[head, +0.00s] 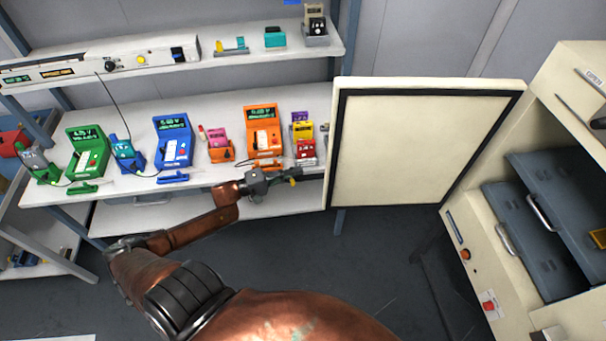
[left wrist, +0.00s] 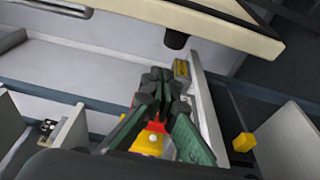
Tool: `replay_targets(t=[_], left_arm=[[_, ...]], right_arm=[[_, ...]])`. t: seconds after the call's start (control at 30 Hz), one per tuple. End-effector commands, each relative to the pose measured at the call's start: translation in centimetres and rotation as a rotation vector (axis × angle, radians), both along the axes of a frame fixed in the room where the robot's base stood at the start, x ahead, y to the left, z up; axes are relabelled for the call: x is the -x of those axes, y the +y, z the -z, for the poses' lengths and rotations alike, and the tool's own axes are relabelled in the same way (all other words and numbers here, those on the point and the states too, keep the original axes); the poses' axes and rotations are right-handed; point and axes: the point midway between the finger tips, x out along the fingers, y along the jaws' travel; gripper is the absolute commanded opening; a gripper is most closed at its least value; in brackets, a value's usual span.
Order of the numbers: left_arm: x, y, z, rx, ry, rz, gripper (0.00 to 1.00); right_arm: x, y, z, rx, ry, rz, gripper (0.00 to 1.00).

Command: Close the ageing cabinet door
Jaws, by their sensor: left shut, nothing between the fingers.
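The ageing cabinet (head: 475,240) stands at the right of the head view, cream-coloured. Its door (head: 425,150) stands wide open, its inner face with a black seal turned to me. The door's right edge is by the cabinet and its free edge is at the left. My left gripper (head: 318,174) is shut and empty, its tips close to the lower part of that free edge; I cannot tell whether they touch. The left wrist view shows the shut fingers (left wrist: 158,82) with a cream panel, likely the door (left wrist: 200,18), above and beyond them. My right gripper is out of view.
A bench (head: 130,195) behind my left arm carries green, blue and orange testers (head: 264,135) and small coloured items, some close to my gripper. A shelf (head: 220,60) runs above. Inside the cabinet are grey drawers (head: 545,215). Dark floor (head: 370,270) lies clear below the door.

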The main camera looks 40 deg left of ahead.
Motion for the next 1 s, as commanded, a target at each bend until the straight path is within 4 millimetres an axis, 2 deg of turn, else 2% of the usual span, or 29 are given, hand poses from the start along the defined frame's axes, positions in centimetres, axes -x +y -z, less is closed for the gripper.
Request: replay_targets(t=[0.17, 0.47, 0.5, 0.7, 1.0], left_arm=[[-3.2, -1.7, 0.0, 0.001, -0.005, -0.001, 0.0], [-7.8, -4.1, 0.0, -0.001, -0.003, -0.002, 0.0], [-6.9, -4.5, 0.2, 0.002, 0.002, -0.003, 0.0], [-5.2, -6.0, 0.1, 0.001, 0.0, -0.003, 0.0], [-4.5, -6.6, 0.1, -0.002, 0.001, -0.003, 0.0]], right_arm=[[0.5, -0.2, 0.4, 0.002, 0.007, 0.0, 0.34], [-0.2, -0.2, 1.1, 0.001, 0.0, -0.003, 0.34], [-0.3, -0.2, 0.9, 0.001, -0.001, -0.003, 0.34], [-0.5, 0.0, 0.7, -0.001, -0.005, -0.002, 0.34], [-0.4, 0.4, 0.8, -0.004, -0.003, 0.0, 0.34]])
